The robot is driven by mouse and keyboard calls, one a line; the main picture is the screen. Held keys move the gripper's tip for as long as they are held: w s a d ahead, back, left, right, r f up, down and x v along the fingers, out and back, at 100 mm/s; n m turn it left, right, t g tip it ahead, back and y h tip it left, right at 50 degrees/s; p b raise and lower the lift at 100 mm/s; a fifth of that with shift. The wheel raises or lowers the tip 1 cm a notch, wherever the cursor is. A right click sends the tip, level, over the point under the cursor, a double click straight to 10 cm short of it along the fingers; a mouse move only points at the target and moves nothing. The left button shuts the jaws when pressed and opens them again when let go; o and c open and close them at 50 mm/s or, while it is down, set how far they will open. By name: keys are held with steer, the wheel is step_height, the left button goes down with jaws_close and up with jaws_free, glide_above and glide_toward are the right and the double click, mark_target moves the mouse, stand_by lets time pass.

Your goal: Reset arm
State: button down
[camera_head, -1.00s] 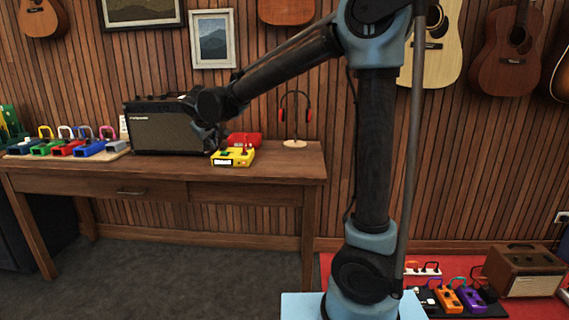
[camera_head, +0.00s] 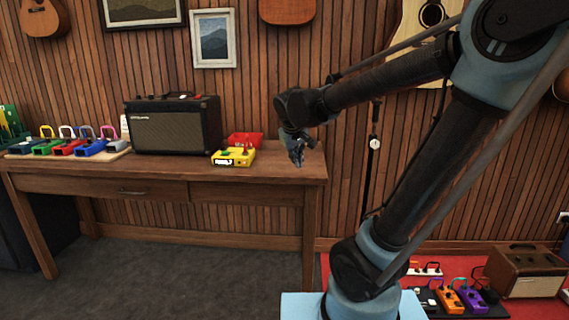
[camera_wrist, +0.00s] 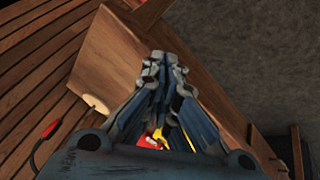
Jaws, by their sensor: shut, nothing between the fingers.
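My gripper (camera_head: 297,155) points down above the right end of the wooden table (camera_head: 255,190) in the head view. Its fingers are shut and hold nothing. The wrist view shows the closed fingers (camera_wrist: 162,75) with the table's wood surface (camera_wrist: 110,55) beyond them. My arm reaches in from the right, bent at the elbow. The yellow pedal (camera_head: 233,157) sits on the table to the left of my gripper, apart from it. The red pedal (camera_head: 246,139) is just behind the yellow one.
A black amplifier (camera_head: 172,125) stands on the table, with several coloured pedals on a board (camera_head: 122,152) at its left. The headphone stand's base (camera_wrist: 95,103) shows in the wrist view. A brown amplifier (camera_head: 525,270) and more pedals (camera_head: 447,299) are on the red floor mat.

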steer(key=s+d+f+m+g, duration=0.1)
steer(key=s+d+f, duration=0.4)
steer(key=s, duration=0.2)
steer(key=s+d+f+m+g, duration=0.1)
steer(key=s+d+f+m, duration=0.1)
steer(key=s+d+f, duration=0.3)
steer(key=s+d+f+m+g+y, duration=0.1)
steer(key=s+d+f, duration=0.3)
steer(key=s, duration=0.7)
steer(key=shift+d+f+m, duration=0.4)
steer(key=shift+f+m, duration=0.05)
steer(key=shift+m, duration=0.25)
steer(key=shift+w+f, duration=0.2)
steer(key=shift+w, duration=0.2)
